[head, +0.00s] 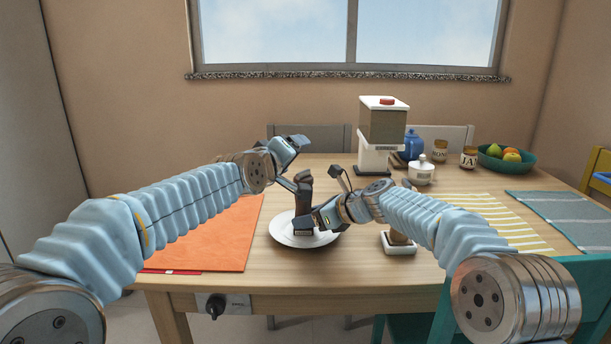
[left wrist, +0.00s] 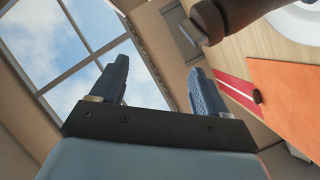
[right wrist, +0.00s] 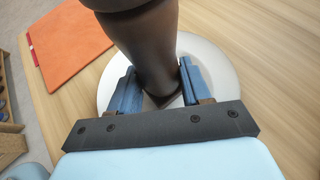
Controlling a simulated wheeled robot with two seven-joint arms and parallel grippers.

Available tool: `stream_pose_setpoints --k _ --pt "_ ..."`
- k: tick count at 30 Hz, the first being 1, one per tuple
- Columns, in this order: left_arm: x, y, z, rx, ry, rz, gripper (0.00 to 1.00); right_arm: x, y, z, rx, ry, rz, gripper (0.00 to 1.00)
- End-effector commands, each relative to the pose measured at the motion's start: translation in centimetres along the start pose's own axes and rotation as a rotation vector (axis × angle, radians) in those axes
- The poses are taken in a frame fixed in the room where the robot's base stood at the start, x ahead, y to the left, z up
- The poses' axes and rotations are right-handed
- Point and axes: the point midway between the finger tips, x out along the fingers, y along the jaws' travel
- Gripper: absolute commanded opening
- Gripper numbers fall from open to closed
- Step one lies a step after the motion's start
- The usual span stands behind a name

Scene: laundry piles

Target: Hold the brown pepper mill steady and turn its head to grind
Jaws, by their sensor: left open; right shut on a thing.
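The brown pepper mill (head: 303,189) stands upright on a white plate (head: 283,238) near the table's middle. My right gripper (head: 308,221) is shut on the mill's lower body. In the right wrist view, the blue fingers (right wrist: 158,80) lie on either side of the dark mill body (right wrist: 147,35). My left gripper (head: 300,141) is open and empty, above and behind the mill, pointing away from it toward the window. In the left wrist view its fingers (left wrist: 157,82) are spread, with the mill's head (left wrist: 207,22) outside them at upper right.
An orange placemat (head: 215,235) lies left of the plate. A tall dispenser (head: 382,125), a white lidded pot (head: 421,172), a blue teapot (head: 412,144) and a fruit bowl (head: 490,160) stand behind right. A white-based item (head: 399,247) is partly hidden by my right arm.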

Motion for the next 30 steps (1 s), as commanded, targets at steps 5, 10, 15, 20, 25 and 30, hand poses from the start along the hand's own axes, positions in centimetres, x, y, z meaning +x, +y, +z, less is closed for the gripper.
stream_pose_setpoints --k 5,10,15,20,25,30 --pt "-3.0 -3.2 2.8 0.55 0.095 0.036 0.75 0.4 0.1 -0.9 0.003 0.017 0.006 0.3" --pt "-5.2 -4.6 4.9 0.834 0.126 0.094 0.75 0.4 0.1 -0.9 0.003 0.017 0.006 0.3" --pt "-5.2 -4.9 5.5 0.923 0.137 0.117 0.75 0.4 0.1 -0.9 0.003 0.016 0.006 0.3" --pt "-2.6 -4.7 5.4 0.928 0.136 0.115 0.75 0.4 0.1 -0.9 0.003 0.016 0.006 0.3" --pt "1.2 -4.0 5.1 0.925 0.137 0.115 0.75 0.4 0.1 -0.9 0.003 0.016 0.006 0.3" --pt "4.2 -3.5 4.9 0.924 0.136 0.115 0.75 0.4 0.1 -0.9 0.003 0.016 0.006 0.3"
